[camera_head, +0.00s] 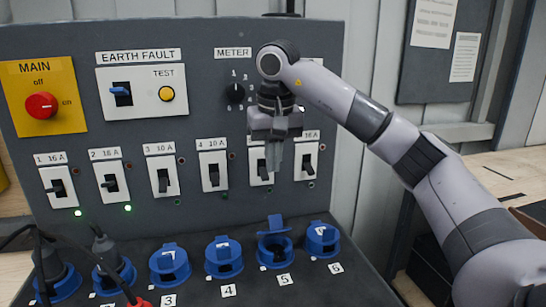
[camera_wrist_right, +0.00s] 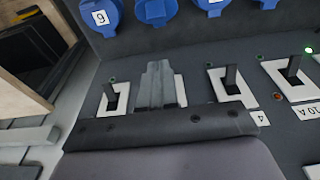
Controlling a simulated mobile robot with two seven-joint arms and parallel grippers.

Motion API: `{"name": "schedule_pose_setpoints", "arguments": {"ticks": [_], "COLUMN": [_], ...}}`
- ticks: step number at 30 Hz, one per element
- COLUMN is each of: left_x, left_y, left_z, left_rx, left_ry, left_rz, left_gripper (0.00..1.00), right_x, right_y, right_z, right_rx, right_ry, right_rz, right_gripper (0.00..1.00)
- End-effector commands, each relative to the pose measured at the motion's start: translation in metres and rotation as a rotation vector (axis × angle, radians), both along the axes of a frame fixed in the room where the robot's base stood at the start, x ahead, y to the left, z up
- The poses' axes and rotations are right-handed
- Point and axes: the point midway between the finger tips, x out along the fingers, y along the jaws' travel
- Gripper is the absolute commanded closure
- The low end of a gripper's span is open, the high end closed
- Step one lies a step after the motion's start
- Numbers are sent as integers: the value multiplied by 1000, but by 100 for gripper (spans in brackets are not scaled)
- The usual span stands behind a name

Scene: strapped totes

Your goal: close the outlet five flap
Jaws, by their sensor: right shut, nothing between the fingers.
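Outlet five (camera_head: 275,250) is a blue socket on the sloping lower panel, above the label 5. Its flap (camera_head: 275,222) stands raised at the back, and the dark socket opening shows. A blue socket beside the one labelled 6 shows at the top of the right wrist view (camera_wrist_right: 153,12), partly cut off. My right gripper (camera_head: 273,168) is shut and empty. It points down in front of the fifth breaker switch, above and behind outlet five and apart from its flap. Its fingers show in the right wrist view (camera_wrist_right: 158,68), hiding part of that switch. My left gripper is not in view.
Outlet four (camera_head: 223,258) and outlet six (camera_head: 322,239) stand close on either side with flaps down. Black plugs sit in outlets one (camera_head: 52,275) and two (camera_head: 108,262). A row of breaker switches (camera_head: 213,171) runs along the upright panel, with a red main knob (camera_head: 41,105) at left.

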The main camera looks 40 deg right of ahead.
Motion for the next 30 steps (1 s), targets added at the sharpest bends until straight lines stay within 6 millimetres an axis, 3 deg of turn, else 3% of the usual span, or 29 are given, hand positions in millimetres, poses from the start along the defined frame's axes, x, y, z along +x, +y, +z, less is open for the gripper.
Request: {"name": "schedule_pose_setpoints", "arguments": {"ticks": [1, 7, 12, 19, 30], "left_x": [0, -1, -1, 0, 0], "left_y": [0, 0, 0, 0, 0], "left_z": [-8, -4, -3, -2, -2], "left_rx": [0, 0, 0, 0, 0], "left_ry": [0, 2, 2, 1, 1], "left_rz": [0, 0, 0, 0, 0], "left_gripper": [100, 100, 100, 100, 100], "right_x": [1, 7, -2, -10, -12], "right_y": [0, -5, 0, 6, 7], "right_z": [-14, -54, -73, -87, -89], "right_rx": [2, -1, 0, 2, 2], "right_ry": [4, 5, 1, 0, -1], "right_rz": [1, -2, 1, -2, -1], "right_gripper": [100, 100, 100, 100, 100]}}
